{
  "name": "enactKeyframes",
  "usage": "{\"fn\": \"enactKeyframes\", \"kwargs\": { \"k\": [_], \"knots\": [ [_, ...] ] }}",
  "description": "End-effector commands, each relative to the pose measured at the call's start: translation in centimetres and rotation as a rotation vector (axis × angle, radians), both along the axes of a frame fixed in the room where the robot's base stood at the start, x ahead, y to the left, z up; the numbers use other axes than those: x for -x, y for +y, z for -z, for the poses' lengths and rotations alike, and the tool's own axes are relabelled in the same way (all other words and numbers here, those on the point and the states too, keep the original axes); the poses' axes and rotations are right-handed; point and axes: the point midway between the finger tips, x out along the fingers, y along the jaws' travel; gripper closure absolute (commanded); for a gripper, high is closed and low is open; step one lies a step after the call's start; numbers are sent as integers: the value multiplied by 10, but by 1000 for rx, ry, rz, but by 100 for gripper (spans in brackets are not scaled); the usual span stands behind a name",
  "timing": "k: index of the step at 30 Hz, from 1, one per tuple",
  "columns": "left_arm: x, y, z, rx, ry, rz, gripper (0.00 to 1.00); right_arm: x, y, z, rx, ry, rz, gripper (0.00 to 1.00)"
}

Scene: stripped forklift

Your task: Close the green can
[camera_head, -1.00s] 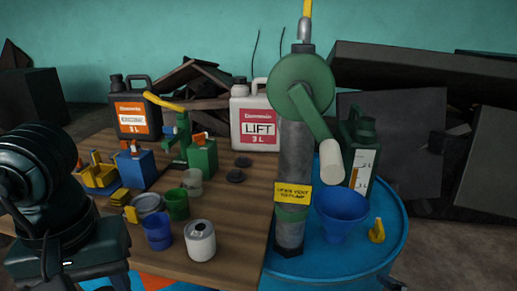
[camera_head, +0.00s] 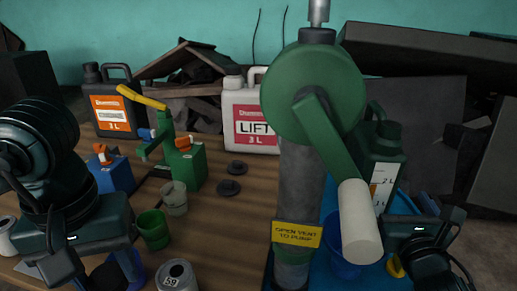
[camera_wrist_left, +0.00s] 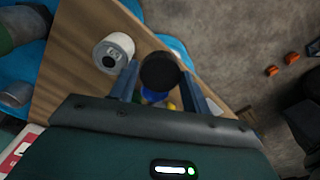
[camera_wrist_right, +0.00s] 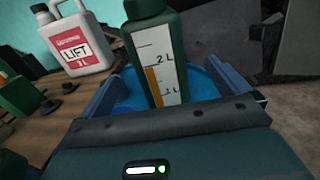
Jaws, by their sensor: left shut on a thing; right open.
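A green box-shaped can (camera_head: 187,168) with an orange piece on top stands on the table, beside a green stand with a yellow lever (camera_head: 141,97). Whether its opening is covered is too small to tell. Two black discs (camera_head: 237,167) lie on the table to its right. My left gripper (camera_head: 97,268) is at the lower left, shut on a dark round cap-like thing (camera_wrist_left: 160,70), above a blue cup. My right gripper (camera_head: 412,238) is open at the lower right; its fingers are on either side of a green measuring jug (camera_wrist_right: 158,55), which stands beyond them.
A blue can (camera_head: 112,172), green cup (camera_head: 153,229), clear cup (camera_head: 174,198) and white tin (camera_head: 177,277) stand on the table.

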Motion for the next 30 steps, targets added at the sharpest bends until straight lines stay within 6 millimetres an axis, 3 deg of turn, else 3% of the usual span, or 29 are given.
{"fn": "enactKeyframes", "kwargs": {
  "k": [11, 22, 30],
  "knots": [
    [0, 0, 0, 0, 0, 0, 74, -3, -1, 0, 0, 0, 1, 0],
    [0, 0, -5, 0, 0, 0, 74, -59, -9, -1, -3, 0, 3, 0],
    [0, 0, -5, 0, 0, 0, 74, -68, -10, 0, -1, 1, 0, 0]
  ]
}}
